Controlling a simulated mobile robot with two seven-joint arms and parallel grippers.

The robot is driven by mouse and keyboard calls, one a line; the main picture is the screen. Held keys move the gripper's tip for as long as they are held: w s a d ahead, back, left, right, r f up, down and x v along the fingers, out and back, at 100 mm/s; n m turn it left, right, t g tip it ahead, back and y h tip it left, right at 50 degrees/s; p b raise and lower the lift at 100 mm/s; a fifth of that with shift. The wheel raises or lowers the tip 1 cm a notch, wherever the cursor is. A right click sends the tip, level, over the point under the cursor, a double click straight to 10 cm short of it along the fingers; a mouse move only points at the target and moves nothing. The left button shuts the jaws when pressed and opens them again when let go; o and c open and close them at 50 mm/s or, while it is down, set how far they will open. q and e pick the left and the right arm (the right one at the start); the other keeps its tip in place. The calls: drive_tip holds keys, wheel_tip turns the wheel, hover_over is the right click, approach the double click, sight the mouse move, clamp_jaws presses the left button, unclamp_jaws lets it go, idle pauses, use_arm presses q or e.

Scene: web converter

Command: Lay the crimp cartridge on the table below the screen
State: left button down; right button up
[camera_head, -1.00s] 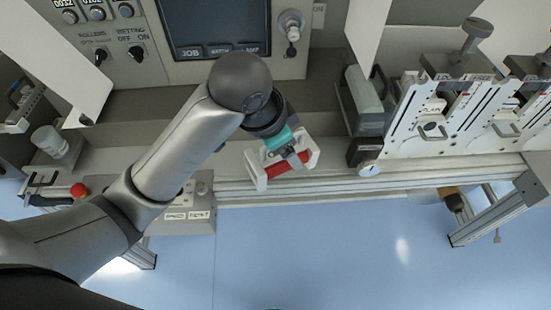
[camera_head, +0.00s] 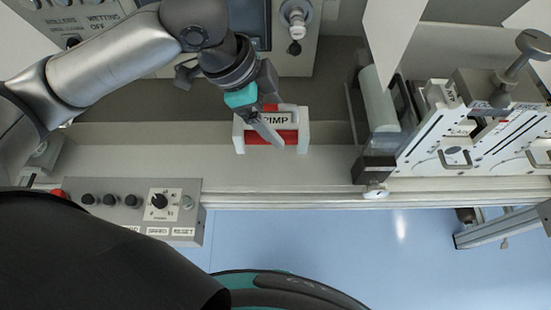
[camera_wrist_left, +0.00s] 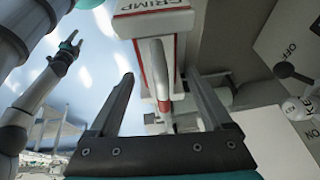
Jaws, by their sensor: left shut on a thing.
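The crimp cartridge (camera_head: 285,119) is a white block with a red band, a handle and a label partly hidden by a finger. It is over the pale table (camera_head: 335,165) below the screen (camera_head: 243,14); I cannot tell whether it touches. My left gripper (camera_head: 272,122) is shut on it. In the left wrist view the cartridge (camera_wrist_left: 155,25) lies beyond the fingers, with its handle between them. The screen is mostly hidden by my left arm. My right gripper (camera_wrist_left: 70,48) shows small in the left wrist view, away from the cartridge; its opening is unclear.
A control box (camera_head: 150,212) with knobs stands at the table's front left. A dark block with a grey roller (camera_head: 379,100) and slotted white plates (camera_head: 455,140) stand to the right. Bare table lies on both sides of the cartridge, and blue floor (camera_head: 350,245) lies in front.

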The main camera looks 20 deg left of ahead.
sight(249, 148)
use_arm(q)
drive_tip(key=f, duration=0.4)
drive_tip(key=f+b, duration=0.1)
drive_tip(key=f, duration=0.2)
drive_tip(key=shift+s, duration=0.35)
drive_tip(key=shift+w+f+b, duration=0.2)
drive_tip(key=shift+f+b, duration=0.75)
drive_tip(key=shift+f, duration=4.9)
use_arm(e)
drive_tip(key=f, duration=0.1)
drive_tip(key=s+f, duration=0.1)
drive_tip(key=f, duration=0.1)
drive_tip(key=shift+d, duration=0.1)
use_arm(q)
unclamp_jaws()
drive_tip(key=shift+s, duration=0.1)
use_arm(e)
drive_tip(key=shift+f, duration=0.1)
use_arm(q)
drive_tip(key=p+v, duration=0.2)
drive_tip(key=v, duration=1)
use_arm(e)
drive_tip(key=shift+s+r, duration=0.1)
drive_tip(key=shift+r, duration=0.85)
